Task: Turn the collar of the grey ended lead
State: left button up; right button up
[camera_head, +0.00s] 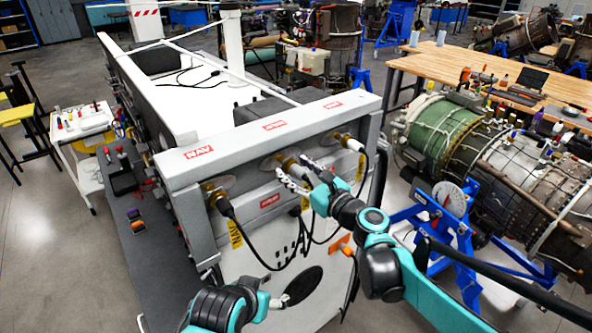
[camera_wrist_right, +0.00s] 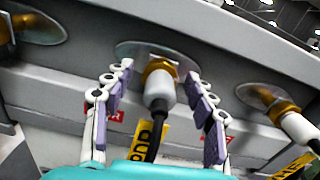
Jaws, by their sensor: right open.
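Three leads plug into brass collars on the front of a grey cabinet (camera_head: 330,110). The middle lead has a pale grey end (camera_wrist_right: 159,90) below its brass collar (camera_wrist_right: 158,67), and a black cable hangs from it. My right gripper (camera_wrist_right: 158,72) is open, with one finger on each side of this lead; visible gaps remain between the fingers and the lead. In the head view, the right gripper (camera_head: 306,173) partly hides it. The left lead has a black end (camera_head: 223,204). The right lead has a whitish end (camera_head: 354,145). My left gripper (camera_head: 284,300) is low; its jaws are unclear.
The right lead's collar (camera_wrist_right: 280,110) stands near my right gripper's outer finger. Black cables (camera_head: 290,250) loop down the cabinet front. An engine (camera_head: 480,150) on a blue stand (camera_head: 440,225) stands to the right. A white trolley (camera_head: 80,130) stands at the left.

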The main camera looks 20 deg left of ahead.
jog(key=c, duration=1.2)
jog(key=shift+n, duration=0.3)
jog(key=n+b, duration=0.1)
jog(key=n, duration=0.1)
jog(key=shift+n, duration=0.3)
jog(key=n, duration=0.3)
jog(key=shift+f+n+b, duration=0.1)
jog(key=shift+n+b, duration=0.2)
jog(key=n, duration=0.3)
jog(key=shift+n+b, duration=0.3)
jog(key=shift+n, duration=1.6)
